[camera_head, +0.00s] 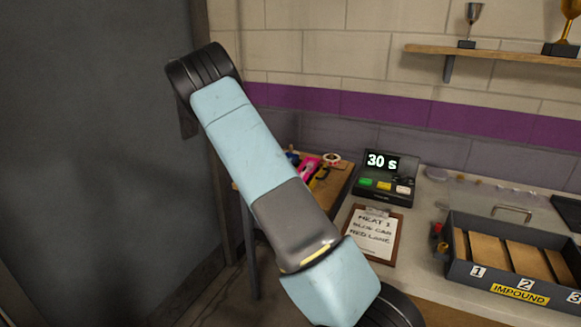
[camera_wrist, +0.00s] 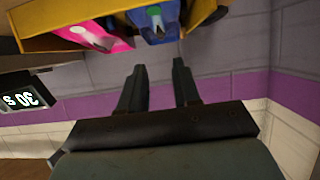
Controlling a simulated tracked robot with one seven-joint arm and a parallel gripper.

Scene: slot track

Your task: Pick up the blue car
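The blue car (camera_wrist: 157,22) shows at the top of the wrist view, which is upside down, beside a pink car (camera_wrist: 97,34). In the head view the blue car (camera_head: 293,157) is small and lies at the back of a wooden side table (camera_head: 336,190), left of the pink car (camera_head: 308,166). My gripper (camera_wrist: 159,78) is open, with nothing between its two dark fingers. The fingers point toward the blue car and are apart from it. In the head view my gripper is not visible.
A timer box (camera_head: 384,178) reads 30 s; a clipboard (camera_head: 372,234) lies before it, mentioning a blue car and red lane. A grey impound bin (camera_head: 452,262) with numbered slots stands at right. The block wall (camera_head: 330,55) rises behind, with a trophy shelf (camera_head: 490,53).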

